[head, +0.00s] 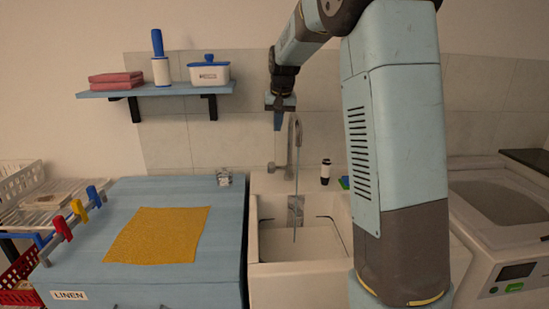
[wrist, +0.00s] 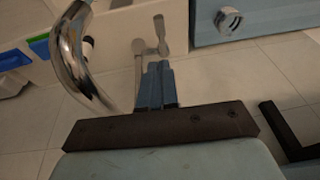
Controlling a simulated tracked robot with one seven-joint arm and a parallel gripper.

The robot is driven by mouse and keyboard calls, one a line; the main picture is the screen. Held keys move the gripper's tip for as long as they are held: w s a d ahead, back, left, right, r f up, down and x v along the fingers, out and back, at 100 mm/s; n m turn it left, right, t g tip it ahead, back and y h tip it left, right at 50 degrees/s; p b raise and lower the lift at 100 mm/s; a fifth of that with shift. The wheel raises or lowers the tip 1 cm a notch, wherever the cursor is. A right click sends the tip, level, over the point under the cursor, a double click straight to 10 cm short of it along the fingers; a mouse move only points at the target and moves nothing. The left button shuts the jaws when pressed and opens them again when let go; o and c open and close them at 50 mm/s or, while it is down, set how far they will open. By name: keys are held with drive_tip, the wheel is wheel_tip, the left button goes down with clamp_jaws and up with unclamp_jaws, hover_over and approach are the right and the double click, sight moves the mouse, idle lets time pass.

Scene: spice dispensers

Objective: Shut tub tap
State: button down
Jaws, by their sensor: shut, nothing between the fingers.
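The tub (head: 300,268) is a white basin in the middle of the head view, with a grey curved tap (head: 298,135) at its back. A thin grey line (head: 295,205) runs down from the spout into the tub; it looks like running water. In the wrist view the chrome spout (wrist: 72,55) curves at the left, and a grey lever-shaped handle (wrist: 159,35) shows beyond my fingertips. My gripper (head: 278,122) is above the tap's base, beside the top of the spout, pointing down. In the wrist view its blue fingers (wrist: 157,70) are together and empty; contact with the handle cannot be told.
A blue cabinet (head: 220,255) with a yellow cloth (head: 158,235) stands left of the tub. A wall shelf (head: 180,89) holds a white box and a lint roller. A dark bottle (head: 325,172) stands behind the tub. A washer (head: 500,245) is at right.

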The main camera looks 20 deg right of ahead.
sight(273, 164)
drive_tip(key=x, duration=1.4)
drive_tip(key=shift+f, duration=0.1)
